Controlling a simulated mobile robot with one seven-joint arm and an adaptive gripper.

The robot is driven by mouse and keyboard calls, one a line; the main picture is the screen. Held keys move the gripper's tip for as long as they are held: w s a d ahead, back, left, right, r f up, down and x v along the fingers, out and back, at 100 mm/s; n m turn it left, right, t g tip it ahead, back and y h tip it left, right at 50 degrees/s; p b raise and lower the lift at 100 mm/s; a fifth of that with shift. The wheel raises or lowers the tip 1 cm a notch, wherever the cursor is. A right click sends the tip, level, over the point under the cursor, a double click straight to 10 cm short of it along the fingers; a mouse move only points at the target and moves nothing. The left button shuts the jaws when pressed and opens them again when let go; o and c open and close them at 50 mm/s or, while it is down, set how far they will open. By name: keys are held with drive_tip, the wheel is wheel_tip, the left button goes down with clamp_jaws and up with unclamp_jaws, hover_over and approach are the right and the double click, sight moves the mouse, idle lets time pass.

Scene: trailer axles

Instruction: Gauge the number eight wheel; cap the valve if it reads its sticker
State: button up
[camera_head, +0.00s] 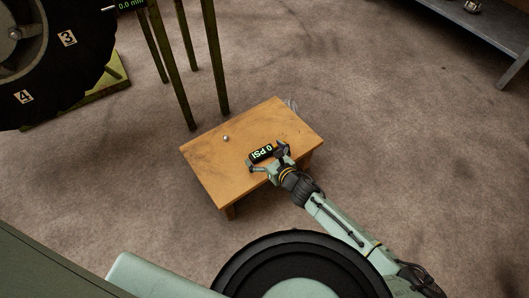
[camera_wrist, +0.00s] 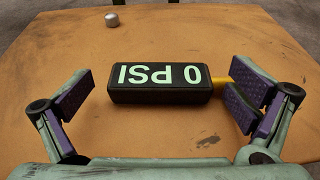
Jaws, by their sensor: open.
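A black pressure gauge (camera_head: 262,154) lies on the small wooden table and reads 0 PSI. In the wrist view the gauge (camera_wrist: 160,80) shows its display upside down, with a yellow stem at its right end. A small silver piece (camera_head: 226,138), perhaps the valve cap, stands on the table; it also shows in the wrist view (camera_wrist: 112,19). My gripper (camera_head: 269,160) is open, its purple-padded fingers either side of the gauge, with no clear grip on it. A large black tyre (camera_head: 40,65) at upper left shows number stickers 3 and 4. No number eight is visible.
The wooden table (camera_head: 212,182) has bare room around the gauge. Green posts (camera_head: 187,60) stand behind it, near a display reading 0.0 mm (camera_head: 131,4). A grey bench (camera_head: 480,35) is at upper right. The carpet between is clear.

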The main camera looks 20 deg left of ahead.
drive_tip(key=shift+c, duration=0.2)
drive_tip(key=c, duration=1.2)
drive_tip(key=shift+r, duration=0.2)
